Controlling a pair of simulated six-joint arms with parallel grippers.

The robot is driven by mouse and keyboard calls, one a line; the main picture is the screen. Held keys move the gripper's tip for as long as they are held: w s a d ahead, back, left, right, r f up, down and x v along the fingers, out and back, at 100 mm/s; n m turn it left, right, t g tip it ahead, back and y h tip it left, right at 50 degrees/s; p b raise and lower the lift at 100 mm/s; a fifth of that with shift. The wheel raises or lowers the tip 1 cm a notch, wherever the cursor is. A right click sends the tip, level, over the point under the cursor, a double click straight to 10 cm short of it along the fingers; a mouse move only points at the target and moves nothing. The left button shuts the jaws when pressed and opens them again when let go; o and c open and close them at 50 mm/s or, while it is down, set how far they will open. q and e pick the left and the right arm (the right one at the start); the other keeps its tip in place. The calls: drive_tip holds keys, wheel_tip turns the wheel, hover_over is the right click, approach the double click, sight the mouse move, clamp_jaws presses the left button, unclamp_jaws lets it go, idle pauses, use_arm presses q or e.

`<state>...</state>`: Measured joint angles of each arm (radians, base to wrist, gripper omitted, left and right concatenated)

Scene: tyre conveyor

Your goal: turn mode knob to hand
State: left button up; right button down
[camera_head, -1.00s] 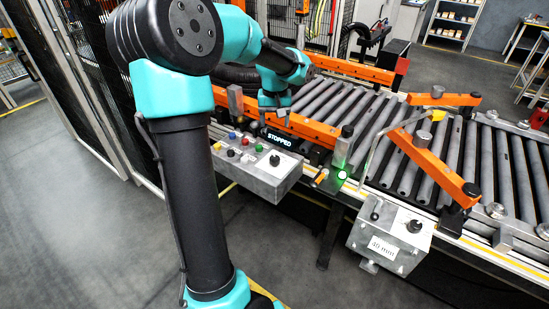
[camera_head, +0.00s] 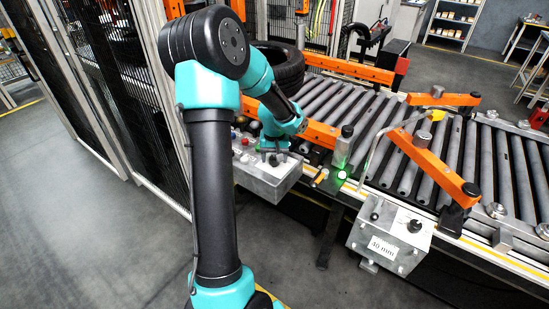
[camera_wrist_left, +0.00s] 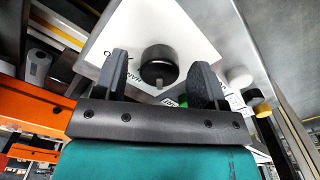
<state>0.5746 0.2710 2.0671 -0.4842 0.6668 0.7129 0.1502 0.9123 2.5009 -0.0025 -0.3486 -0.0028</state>
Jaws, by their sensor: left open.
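My left gripper (camera_head: 273,158) is over the top of this box in the head view. In the left wrist view the open gripper (camera_wrist_left: 160,80) has one dark finger on each side of the knob. I see gaps beside the knob and cannot tell whether either finger touches it. My right gripper is out of view.
Orange guide rails (camera_head: 440,172) flank the rollers.

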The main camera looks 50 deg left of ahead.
use_arm(q)
drive_tip(key=shift+f, duration=0.25)
drive_tip(key=c, duration=0.9)
